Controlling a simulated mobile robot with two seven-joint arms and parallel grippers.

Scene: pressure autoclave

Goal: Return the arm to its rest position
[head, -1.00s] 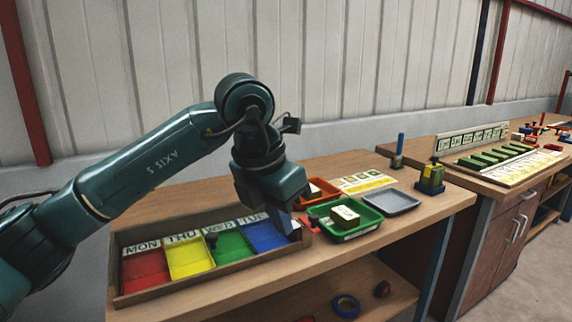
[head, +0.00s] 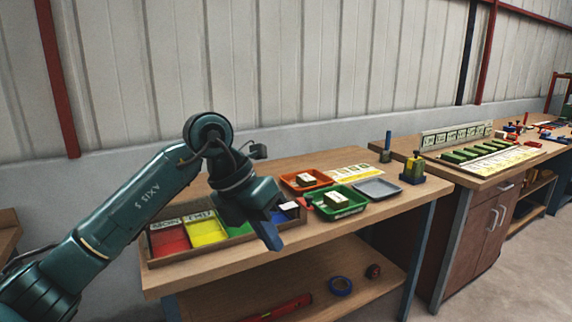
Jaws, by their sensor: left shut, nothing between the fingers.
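My left arm comes in from the left, and its gripper (head: 271,240) hangs in front of the wooden table's front edge. The gripper is shut and empty, its blue-grey fingers pointing down. Behind it lies a wooden box (head: 150,262) with red, yellow, green and blue compartments; my gripper and wrist hide part of the green and blue ones. My right gripper is not in the picture.
An orange tray (head: 291,181), a green tray (head: 352,207) and a grey tray (head: 377,188) stand on the table (head: 300,248), right of the box. Blue tape (head: 341,286) lies on the lower shelf. A second bench with a cabinet (head: 481,232) stands at the right.

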